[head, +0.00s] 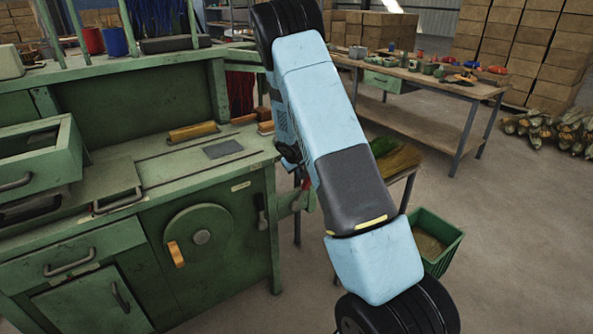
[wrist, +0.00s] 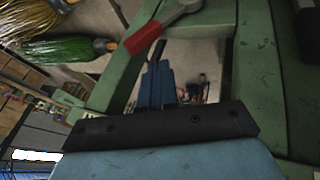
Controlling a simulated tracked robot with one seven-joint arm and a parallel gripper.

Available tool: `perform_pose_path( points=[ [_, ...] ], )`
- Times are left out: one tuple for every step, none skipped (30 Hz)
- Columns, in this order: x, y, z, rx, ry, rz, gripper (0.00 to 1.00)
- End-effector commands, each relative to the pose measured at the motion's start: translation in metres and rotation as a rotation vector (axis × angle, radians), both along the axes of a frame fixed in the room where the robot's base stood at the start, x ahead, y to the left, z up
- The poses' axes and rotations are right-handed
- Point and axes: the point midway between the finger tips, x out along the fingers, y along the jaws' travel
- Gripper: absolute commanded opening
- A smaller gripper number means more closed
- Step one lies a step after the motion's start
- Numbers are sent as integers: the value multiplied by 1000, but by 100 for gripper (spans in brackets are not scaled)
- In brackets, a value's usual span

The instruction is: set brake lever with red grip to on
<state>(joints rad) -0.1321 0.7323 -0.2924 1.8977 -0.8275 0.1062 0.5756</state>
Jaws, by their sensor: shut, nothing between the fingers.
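The brake lever's red grip (wrist: 145,38) shows at the top of the wrist view, on a grey metal lever that runs up and right beside a green frame. In the head view a small piece of red (head: 306,184), which looks like this grip, shows at the right end of the green bench, partly hidden by my arm. My gripper (wrist: 158,68) is shut and empty in the wrist view, with its blue fingers just below the red grip in the picture. A gap shows between them; I cannot tell the depth. In the head view my arm hides the gripper.
The green winding bench (head: 150,190) has a round wheel with an orange handle (head: 176,254) and an open drawer (head: 40,160). A yellow broom head (wrist: 35,18) and a green one (wrist: 55,48) lie near the lever. A green crate (head: 440,240) stands on the floor.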

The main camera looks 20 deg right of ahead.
Motion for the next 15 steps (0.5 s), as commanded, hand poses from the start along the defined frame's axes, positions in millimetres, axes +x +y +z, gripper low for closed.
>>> perform_pose_path(
  points=[
    [4,-3,-8,-1,1,-1,0],
    [5,-5,-12,-1,2,0,0],
    [8,-7,-17,-1,1,1,0],
    [10,-8,-21,0,1,0,0],
    [12,-10,-25,0,1,0,0],
    [14,-11,-30,-1,1,-1,0],
    [16,-13,-33,-1,1,-1,0],
    [17,-14,-37,0,2,-1,0],
    [19,-15,-41,0,1,0,0],
    [21,-16,-43,0,0,0,0],
    [23,-17,-46,0,0,0,0],
    [24,-17,-49,0,0,0,0],
    [25,-18,-51,0,0,0,0],
    [26,-19,-53,0,0,0,0],
    [27,-19,-55,0,-1,0,0]
  ],
)
